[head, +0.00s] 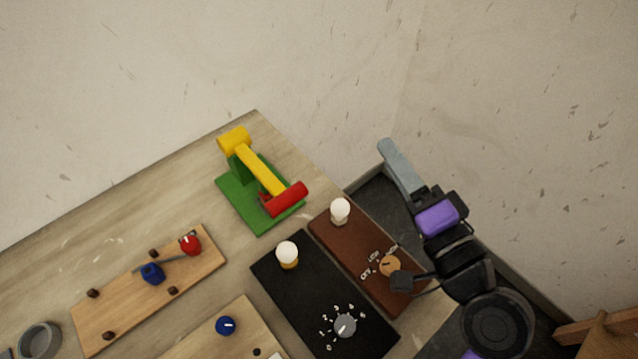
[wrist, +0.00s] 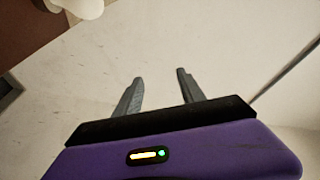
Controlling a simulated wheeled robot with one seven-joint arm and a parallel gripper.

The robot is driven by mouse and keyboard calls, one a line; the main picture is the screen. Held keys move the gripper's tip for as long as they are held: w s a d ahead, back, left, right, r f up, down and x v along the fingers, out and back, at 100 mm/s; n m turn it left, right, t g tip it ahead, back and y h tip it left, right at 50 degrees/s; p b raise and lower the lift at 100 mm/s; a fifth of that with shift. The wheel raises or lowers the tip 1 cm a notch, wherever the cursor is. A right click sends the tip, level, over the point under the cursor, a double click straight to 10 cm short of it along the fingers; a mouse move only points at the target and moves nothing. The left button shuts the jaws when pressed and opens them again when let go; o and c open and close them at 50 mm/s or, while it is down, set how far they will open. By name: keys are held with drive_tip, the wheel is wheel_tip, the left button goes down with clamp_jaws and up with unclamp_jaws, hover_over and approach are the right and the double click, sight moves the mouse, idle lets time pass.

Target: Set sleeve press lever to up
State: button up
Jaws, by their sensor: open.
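The sleeve press stands near the far corner of the table in the head view. It has a green base (head: 237,203), a yellow lever arm (head: 262,169) with a yellow block (head: 234,140) at its back end, and a red handle (head: 288,199) at its front end. The arm slants from the block toward lower right; its exact angle above the base is hard to tell. My gripper (head: 390,152) is up to the right of the press, apart from it. In the wrist view my gripper (wrist: 160,82) is open and empty, and the press is out of view.
A brown panel (head: 345,246) with a white bulb and orange knob lies between press and arm. A black panel (head: 300,289) with a bulb and grey dial is beside it. A wooden board (head: 125,308) with red and blue posts lies left. Walls stand behind the table.

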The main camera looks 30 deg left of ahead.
sight(288, 198)
drive_tip(key=s+a+r+n+g+y, duration=0.2)
drive_tip(key=s+a+r+g+y, duration=0.15)
drive_tip(key=a+g, duration=0.2)
drive_tip(key=s+a+f+n+g, duration=0.1)
drive_tip(key=s+a+g, duration=0.1)
drive_tip(key=s+g, duration=0.45)
drive_tip(key=shift+y, duration=0.25)
drive_tip(key=f, duration=0.8)
drive_tip(key=shift+s+a, duration=0.1)
drive_tip(key=shift+a, duration=0.3)
drive_tip(key=a+p, duration=0.1)
drive_tip(key=a, duration=0.6)
drive_tip(key=shift+r, duration=0.1)
drive_tip(key=shift+c, duration=0.2)
clamp_jaws()
drive_tip(key=shift+d, duration=0.1)
